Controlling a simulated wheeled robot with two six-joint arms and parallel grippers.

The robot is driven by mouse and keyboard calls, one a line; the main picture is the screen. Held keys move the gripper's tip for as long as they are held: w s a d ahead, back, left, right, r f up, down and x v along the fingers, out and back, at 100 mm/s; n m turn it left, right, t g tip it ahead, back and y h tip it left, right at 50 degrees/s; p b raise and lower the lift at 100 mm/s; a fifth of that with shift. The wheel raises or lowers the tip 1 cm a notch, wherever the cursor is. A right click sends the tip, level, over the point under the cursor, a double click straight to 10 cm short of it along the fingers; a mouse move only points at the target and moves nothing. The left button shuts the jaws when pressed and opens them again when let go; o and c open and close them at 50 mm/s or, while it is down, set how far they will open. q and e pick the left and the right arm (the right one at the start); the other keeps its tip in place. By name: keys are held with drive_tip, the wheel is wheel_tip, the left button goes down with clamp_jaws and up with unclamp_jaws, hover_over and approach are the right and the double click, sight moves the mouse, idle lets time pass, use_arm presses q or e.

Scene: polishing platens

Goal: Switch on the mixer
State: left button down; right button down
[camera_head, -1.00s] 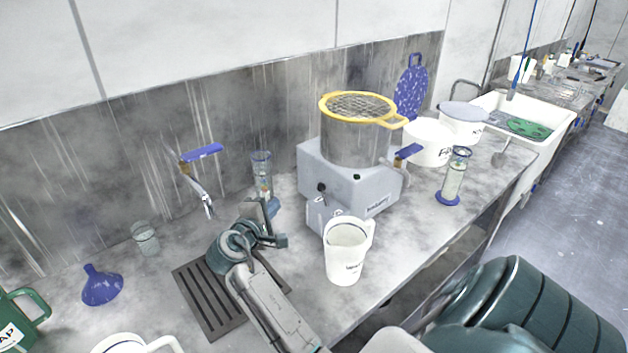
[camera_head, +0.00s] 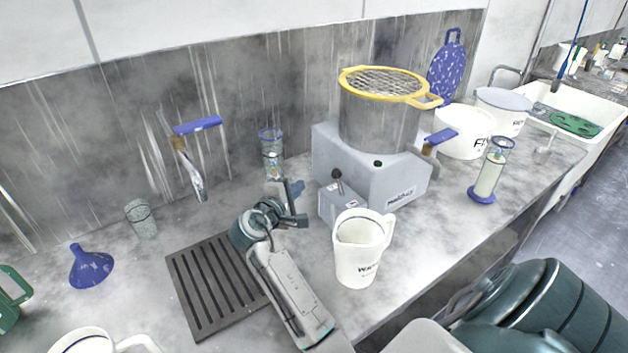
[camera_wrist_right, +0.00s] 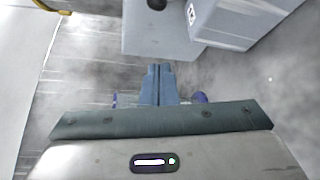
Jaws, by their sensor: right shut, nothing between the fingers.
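The mixer (camera_head: 345,157) is a grey housing on the bench. It carries a steel pot (camera_head: 375,122) under a yellow-rimmed wire guard (camera_head: 385,82). A smaller grey box with a black ball-ended lever (camera_head: 337,175) stands at its front left. A dark round button (camera_head: 377,163) is on the housing. My right gripper (camera_head: 298,205) is left of this box, apart from it, above the bench. In the right wrist view its fingers (camera_wrist_right: 158,84) are together and empty, pointing towards grey mixer surfaces (camera_wrist_right: 165,35). A black round part (camera_wrist_right: 157,4) shows at the top edge. My left gripper is not in view.
A white jug (camera_head: 358,262) stands close in front of the mixer, right of my right arm. A black slotted drain mat (camera_head: 205,285) lies left of the arm. A blue funnel (camera_head: 90,268) is at left.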

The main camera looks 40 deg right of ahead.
sight(338, 181)
drive_tip(key=d+p, duration=0.2)
drive_tip(key=d, duration=0.1)
drive_tip(key=d+p, duration=0.1)
drive_tip(key=d, duration=0.2)
drive_tip(key=d+p, duration=0.2)
drive_tip(key=d, duration=0.1)
drive_tip(key=shift+w+f+p, duration=0.2)
drive_tip(key=shift+w+p, duration=0.05)
drive_tip(key=shift+p, duration=0.05)
drive_tip(key=shift+s+r, duration=0.1)
drive_tip(key=shift+s, duration=0.3)
drive_tip(key=shift+w+d, duration=0.1)
drive_tip(key=shift+w, duration=0.05)
